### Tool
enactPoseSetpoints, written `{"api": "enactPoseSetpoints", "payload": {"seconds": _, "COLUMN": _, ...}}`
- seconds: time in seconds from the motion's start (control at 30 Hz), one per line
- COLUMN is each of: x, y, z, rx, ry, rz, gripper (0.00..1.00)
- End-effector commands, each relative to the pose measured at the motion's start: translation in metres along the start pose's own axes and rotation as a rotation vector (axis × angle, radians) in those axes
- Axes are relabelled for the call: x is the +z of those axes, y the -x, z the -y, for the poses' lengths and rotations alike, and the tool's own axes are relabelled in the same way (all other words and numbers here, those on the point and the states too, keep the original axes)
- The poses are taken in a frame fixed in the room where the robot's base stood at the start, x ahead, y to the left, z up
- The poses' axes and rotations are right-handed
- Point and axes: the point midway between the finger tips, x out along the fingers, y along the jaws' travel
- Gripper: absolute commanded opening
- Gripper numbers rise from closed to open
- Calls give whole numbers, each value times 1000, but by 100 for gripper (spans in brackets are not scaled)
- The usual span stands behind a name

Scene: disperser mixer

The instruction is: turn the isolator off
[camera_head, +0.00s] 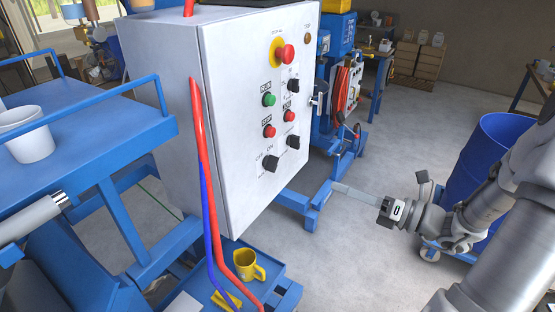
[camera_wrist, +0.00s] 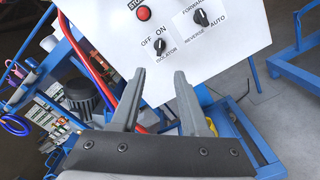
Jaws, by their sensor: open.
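The isolator (camera_head: 271,164) is a black rotary knob low on the front of the white control panel (camera_head: 235,120), with OFF and ON labels above it. It also shows in the wrist view (camera_wrist: 161,45), just beyond my fingertips; I cannot tell for sure which label it points at. My gripper (camera_head: 335,187) is in front of the panel, to the right of the knob in the head view, apart from it. In the wrist view my gripper (camera_wrist: 159,76) has its two fingers apart with nothing between them, below the isolator label.
A FORWARD/REVERSE/AUTO knob (camera_wrist: 201,17) and a red button (camera_wrist: 143,13) sit close to the isolator. A red emergency stop (camera_head: 286,54) is higher up. Red and blue hoses (camera_head: 203,160) run down the panel's left.

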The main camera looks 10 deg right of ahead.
Motion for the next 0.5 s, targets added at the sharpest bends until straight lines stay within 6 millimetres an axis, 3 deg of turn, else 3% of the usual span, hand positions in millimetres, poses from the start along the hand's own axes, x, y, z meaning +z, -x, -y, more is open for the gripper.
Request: {"api": "enactPoseSetpoints", "payload": {"seconds": 0.5, "x": -1, "y": -104, "z": -2, "rx": 6, "ry": 1, "rz": -6, "gripper": 45}}
